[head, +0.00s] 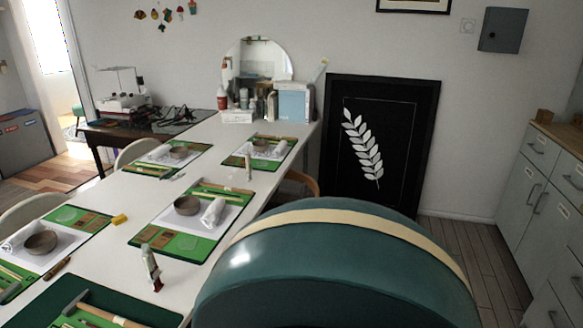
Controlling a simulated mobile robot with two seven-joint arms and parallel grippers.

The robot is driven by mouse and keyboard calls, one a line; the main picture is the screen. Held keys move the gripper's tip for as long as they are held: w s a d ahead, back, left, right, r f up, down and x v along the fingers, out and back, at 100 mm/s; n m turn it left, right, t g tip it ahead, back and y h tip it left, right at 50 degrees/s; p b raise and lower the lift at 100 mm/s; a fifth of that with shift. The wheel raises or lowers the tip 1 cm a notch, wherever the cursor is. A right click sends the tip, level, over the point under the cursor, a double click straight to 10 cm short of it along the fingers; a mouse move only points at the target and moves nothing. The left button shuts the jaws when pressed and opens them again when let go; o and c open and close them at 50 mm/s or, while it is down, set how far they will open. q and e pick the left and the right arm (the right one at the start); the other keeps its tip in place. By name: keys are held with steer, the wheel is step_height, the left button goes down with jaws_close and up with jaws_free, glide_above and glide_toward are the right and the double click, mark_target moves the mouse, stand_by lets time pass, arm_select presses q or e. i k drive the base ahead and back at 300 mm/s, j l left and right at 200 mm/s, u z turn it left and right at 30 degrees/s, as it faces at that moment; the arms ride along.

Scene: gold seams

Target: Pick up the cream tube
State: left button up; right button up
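Another slim pale upright item (248,167), possibly a tube too, stands farther back beside a green mat. I cannot tell from the picture which one is the cream tube. Neither of my grippers is in view.
The long white table (118,207) holds several green mats with bowls, rolled cloths and tools. A large teal rounded shape with a cream band (330,275) fills the lower right foreground. Bottles and a mirror (256,60) stand at the back. Grey cabinets (545,190) are at right.

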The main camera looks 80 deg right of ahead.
mark_target(248, 155)
steer(key=z, duration=0.4)
steer(key=k+l+z, duration=0.1)
steer(key=z, duration=0.75)
steer(key=l+z, duration=0.15)
steer(key=z, duration=0.7)
steer(key=i+l+u, duration=0.25)
steer(key=i+l, duration=0.3)
steer(key=i+l+u, duration=0.25)
steer(key=i+l, duration=0.3)
steer(key=l, duration=0.15)
steer(key=i+l, duration=0.1)
steer(key=l, duration=0.3)
steer(key=i+l+u, duration=0.1)
steer(key=l, duration=0.3)
steer(key=i+l, duration=0.15)
steer(key=l, duration=0.3)
steer(key=u, duration=0.4)
steer(key=i+u, duration=0.15)
steer(key=u, duration=0.6)
steer(key=i+l+u, duration=0.1)
steer(key=u, duration=0.25)
